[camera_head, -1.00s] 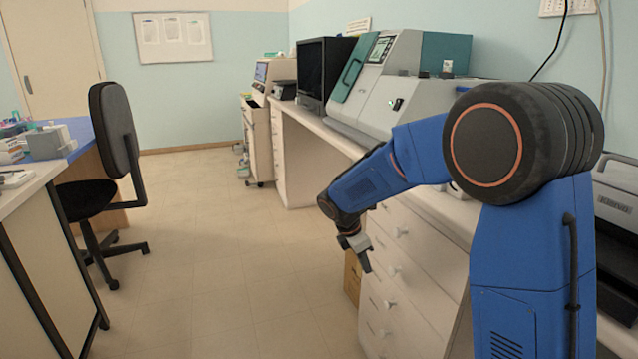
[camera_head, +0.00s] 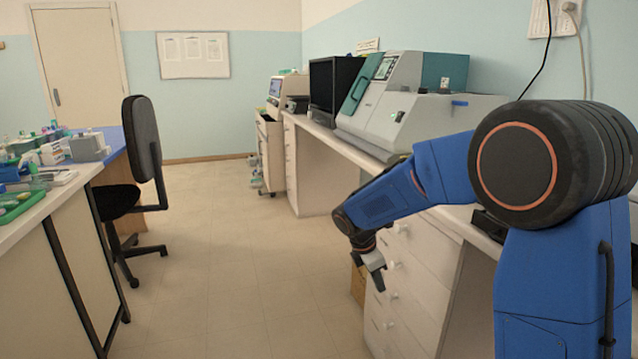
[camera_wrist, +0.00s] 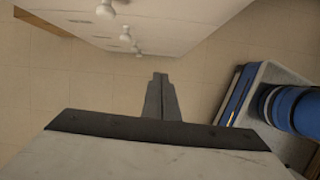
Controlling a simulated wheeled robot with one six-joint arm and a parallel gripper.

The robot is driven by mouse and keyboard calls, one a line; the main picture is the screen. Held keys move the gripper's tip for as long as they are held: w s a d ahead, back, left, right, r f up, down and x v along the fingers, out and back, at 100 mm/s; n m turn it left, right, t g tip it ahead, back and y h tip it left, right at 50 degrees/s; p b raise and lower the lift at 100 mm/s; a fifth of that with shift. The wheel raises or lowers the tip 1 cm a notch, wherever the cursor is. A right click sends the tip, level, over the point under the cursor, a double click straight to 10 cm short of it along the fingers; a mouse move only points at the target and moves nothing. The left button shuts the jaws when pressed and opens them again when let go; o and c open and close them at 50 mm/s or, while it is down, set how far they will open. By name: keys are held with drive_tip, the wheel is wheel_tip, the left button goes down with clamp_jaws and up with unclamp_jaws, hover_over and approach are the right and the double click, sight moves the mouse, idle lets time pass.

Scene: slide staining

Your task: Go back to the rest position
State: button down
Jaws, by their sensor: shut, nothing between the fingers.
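My gripper (camera_head: 375,274) hangs low at the end of my blue arm, pointing down beside the white drawer cabinet in the head view. In the wrist view its dark fingers (camera_wrist: 160,98) are together, with nothing between them. The tiled floor shows below it. It is apart from the drawers and holds nothing.
The white drawer cabinet (camera_head: 420,295) with knobs stands close by my gripper. A large bench machine (camera_head: 400,105) and a dark monitor (camera_head: 333,90) stand on the right-hand bench. A black chair (camera_head: 140,150) stands by the left desk. The floor aisle (camera_head: 235,260) between is clear.

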drive_tip(key=s+d+r+m+y, duration=0.1)
drive_tip(key=s+d+r+m, duration=0.4)
drive_tip(key=s+r, duration=0.3)
drive_tip(key=s+d+r+m+t+y, duration=0.1)
drive_tip(key=s+d+m, duration=0.2)
drive_tip(key=s+m, duration=0.5)
drive_tip(key=s+d+r+m+t+y, duration=0.1)
drive_tip(key=s+m, duration=0.7)
drive_tip(key=s, duration=1.2)
drive_tip(key=shift+s+d+r+t+y, duration=0.45)
drive_tip(key=shift+d+t, duration=0.35)
drive_tip(key=shift+d, duration=0.55)
drive_tip(key=shift+w+f, duration=0.1)
